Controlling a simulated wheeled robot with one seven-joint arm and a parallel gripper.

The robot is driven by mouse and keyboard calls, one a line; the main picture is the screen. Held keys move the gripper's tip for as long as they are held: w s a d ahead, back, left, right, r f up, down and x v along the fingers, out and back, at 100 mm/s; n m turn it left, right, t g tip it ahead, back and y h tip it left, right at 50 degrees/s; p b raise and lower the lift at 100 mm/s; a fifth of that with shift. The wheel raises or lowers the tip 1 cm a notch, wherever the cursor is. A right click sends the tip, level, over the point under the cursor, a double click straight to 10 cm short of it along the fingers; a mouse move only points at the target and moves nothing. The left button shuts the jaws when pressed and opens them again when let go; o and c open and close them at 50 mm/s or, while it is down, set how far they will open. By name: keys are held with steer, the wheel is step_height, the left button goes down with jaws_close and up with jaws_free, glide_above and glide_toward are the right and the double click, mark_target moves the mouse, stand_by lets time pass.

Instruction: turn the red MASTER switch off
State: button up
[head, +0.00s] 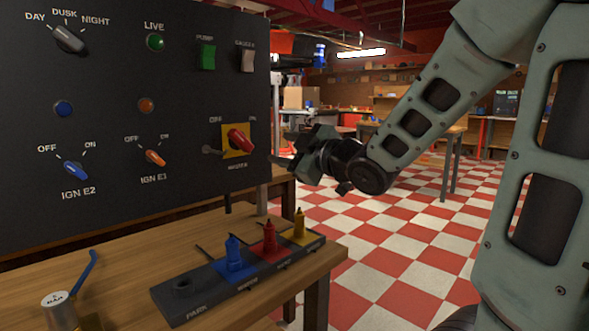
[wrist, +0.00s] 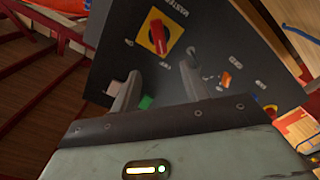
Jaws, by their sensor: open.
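The red MASTER switch (head: 239,139) is a knob on a yellow plate, low on the right side of the black panel (head: 100,110). In the head view its handle slants from upper left to lower right, with OFF and ON marked above. It also shows in the wrist view (wrist: 158,35), where the picture is turned and OFF lies near the knob's lower end. I cannot tell for sure which mark it points at. My gripper (head: 288,150) is open and empty, right of the panel edge and apart from the switch. Both fingers (wrist: 160,72) show in the wrist view, below the knob.
A grey key-like part (head: 210,150) sits left of the yellow plate. Other knobs are near, such as the orange IGN E1 (head: 155,157) and blue IGN E2 (head: 75,169). A rack (head: 208,298) with coloured plugs stands on the bench below. Open floor lies to the right.

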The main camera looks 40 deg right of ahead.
steer(key=shift+s+b, duration=0.55)
steer(key=shift+s, duration=0.6)
